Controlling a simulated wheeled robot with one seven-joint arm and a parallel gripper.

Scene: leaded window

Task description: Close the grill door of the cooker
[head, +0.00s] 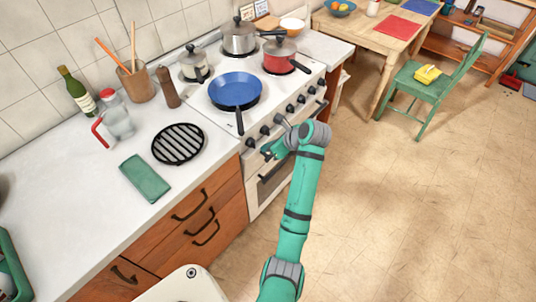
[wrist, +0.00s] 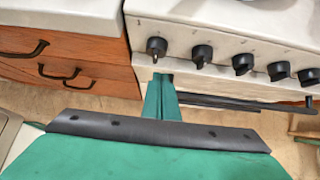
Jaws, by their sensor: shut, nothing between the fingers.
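The white cooker (head: 257,190) stands against the counter, its row of black knobs facing the room. Its grill door, below the knobs, is mostly hidden behind my arm in the head view. In the wrist view a long dark bar (wrist: 230,103), which looks like the grill door's handle, runs to the right from my gripper. I cannot tell how far the door stands open. My gripper (head: 267,153) is shut and empty, at the left part of the cooker front. In the wrist view my gripper (wrist: 163,82) is just below the leftmost knobs; contact with the door is unclear.
A blue frying pan (head: 235,90), a red pot (head: 280,56) and other pots stand on the hob. The oven door (head: 272,183) is lower down. Wooden drawers (head: 200,222) adjoin on the left. The floor (head: 410,210) to the right is clear up to a green chair (head: 432,90).

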